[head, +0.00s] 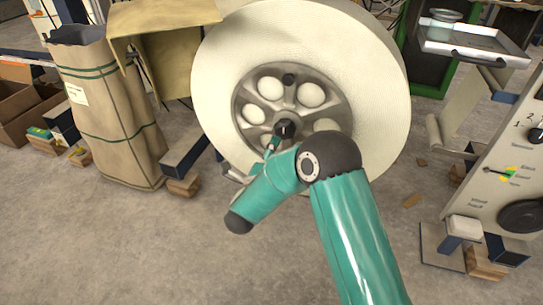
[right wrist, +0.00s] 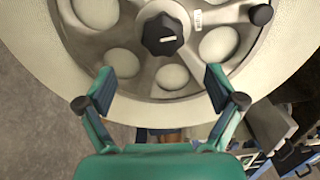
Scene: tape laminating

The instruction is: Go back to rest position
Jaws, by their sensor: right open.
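A large white roll (head: 378,75) stands upright in the middle of the head view. Its grey metal hub (head: 245,92) has several round holes and a black knob (head: 285,128) at the centre. My right arm reaches up from the bottom, and its gripper (head: 268,152) is in front of the hub's lower part, largely hidden by the arm. In the right wrist view my right gripper (right wrist: 160,85) is open with nothing between its fingers. The black knob (right wrist: 162,35) with a white mark is beyond the fingertips, apart from them. My left gripper is in neither view.
A tall brown paper sack (head: 110,115) stands left of the roll, with cardboard boxes (head: 22,110) farther left. A control panel (head: 505,170) with knobs is at the right, and a metal tray (head: 475,45) is above it. The floor (head: 130,245) at front left is clear.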

